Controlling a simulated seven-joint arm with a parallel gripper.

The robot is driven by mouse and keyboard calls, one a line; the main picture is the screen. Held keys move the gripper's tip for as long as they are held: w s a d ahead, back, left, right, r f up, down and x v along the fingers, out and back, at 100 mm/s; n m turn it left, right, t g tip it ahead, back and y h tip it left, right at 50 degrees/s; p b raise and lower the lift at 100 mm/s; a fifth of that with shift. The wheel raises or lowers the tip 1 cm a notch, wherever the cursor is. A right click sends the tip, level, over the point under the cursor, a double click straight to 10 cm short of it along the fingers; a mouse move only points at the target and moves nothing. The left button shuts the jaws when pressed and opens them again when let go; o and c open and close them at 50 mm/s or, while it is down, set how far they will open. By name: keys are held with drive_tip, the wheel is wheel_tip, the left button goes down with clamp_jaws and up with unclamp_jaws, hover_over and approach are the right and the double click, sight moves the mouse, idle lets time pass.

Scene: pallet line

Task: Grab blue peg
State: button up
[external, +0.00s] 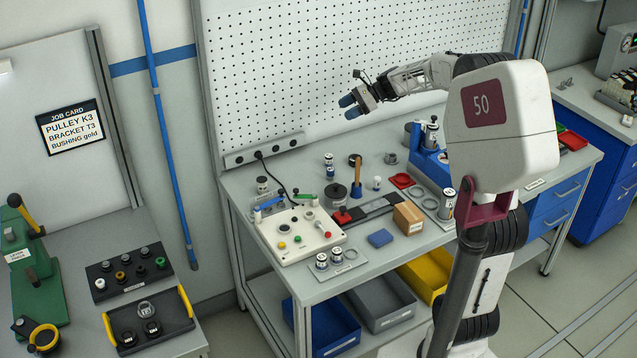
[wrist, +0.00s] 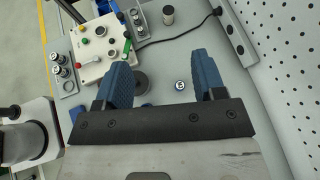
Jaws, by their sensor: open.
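My gripper (external: 352,102) is raised above the back of the workbench, its two blue fingers spread apart. In the wrist view my gripper (wrist: 163,80) is open with nothing between the fingers. A small round piece with a white marked top and blue rim (wrist: 180,85) shows on the bench below, in the gap between the fingers and nearer the right one. A small upright cylinder with a blue band (external: 330,172) stands on the bench in the external view. It looks like the blue peg, but it is too small to be certain.
A perforated panel (external: 300,60) rises behind the bench. A control box (external: 300,240) with buttons, a dark round knob piece (external: 336,193), an orange-handled tool (external: 357,172), a cardboard box (external: 408,217) and a blue block (external: 380,238) crowd the bench top. A cable runs from the power strip.

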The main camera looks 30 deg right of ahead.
drive_tip(key=w+d+f+m+t, duration=0.1)
drive_tip(key=w+d+m, duration=0.1)
drive_tip(key=w+d, duration=0.15)
approach(328, 172)
drive_tip(key=w+f, duration=0.1)
drive_tip(key=w+a+f, duration=0.1)
drive_tip(key=shift+a+f+y, duration=0.2)
drive_tip(key=shift+f+y, duration=0.15)
drive_tip(key=shift+y, duration=0.05)
drive_tip(key=shift+x, duration=1.35)
drive_tip(key=shift+a, duration=0.1)
drive_tip(key=shift+x, duration=2.5)
drive_tip(key=shift+c, duration=0.5)
